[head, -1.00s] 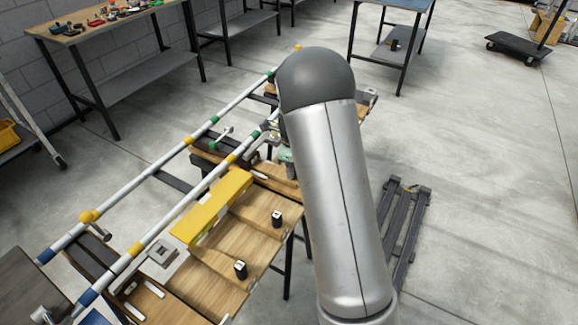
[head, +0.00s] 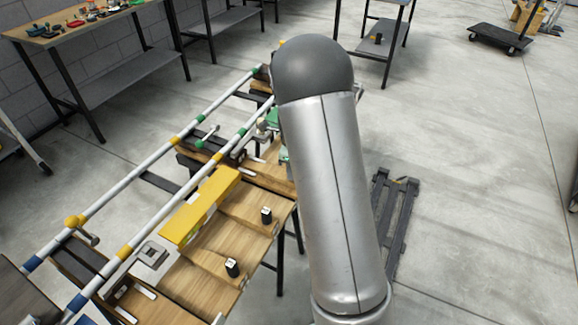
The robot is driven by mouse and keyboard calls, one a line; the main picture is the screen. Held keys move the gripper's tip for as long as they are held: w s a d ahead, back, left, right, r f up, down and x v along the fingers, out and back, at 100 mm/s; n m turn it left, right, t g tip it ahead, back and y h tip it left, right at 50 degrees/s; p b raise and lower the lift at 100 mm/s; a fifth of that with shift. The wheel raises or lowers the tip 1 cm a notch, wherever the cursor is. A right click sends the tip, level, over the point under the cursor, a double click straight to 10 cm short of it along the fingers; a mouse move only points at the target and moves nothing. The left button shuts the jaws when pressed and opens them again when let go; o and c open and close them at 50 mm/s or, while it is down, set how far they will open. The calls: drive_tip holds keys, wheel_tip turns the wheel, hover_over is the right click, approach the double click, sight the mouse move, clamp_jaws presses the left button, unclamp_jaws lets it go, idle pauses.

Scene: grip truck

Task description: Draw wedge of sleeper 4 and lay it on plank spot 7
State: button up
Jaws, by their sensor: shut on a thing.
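My arm fills the middle of the head view, and its grey joint covers the far right part of the track. My gripper is hidden behind it, so I cannot see what it holds. Two pale rails (head: 146,206) with blue, yellow and green bands run from lower left to upper right over dark sleepers (head: 160,182). A wooden plank (head: 205,287) lies along the right side of the track. I cannot read sleeper or spot numbers, and cannot pick out the wedge of sleeper 4.
A long yellow box (head: 200,205) lies on the planks beside the near rail. Two small black blocks (head: 266,215) (head: 232,267) stand on the planks. A bench with tools (head: 75,32) is at the back left. A dark frame (head: 397,215) lies on the floor at right, with open floor around it.

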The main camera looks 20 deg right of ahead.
drive_tip(key=shift+s+d, duration=0.25)
drive_tip(key=shift+s, duration=0.05)
drive_tip(key=shift+r, duration=0.1)
wheel_tip(320, 180, up, 7)
drive_tip(key=p, duration=0.5)
drive_tip(key=shift+p, duration=0.3)
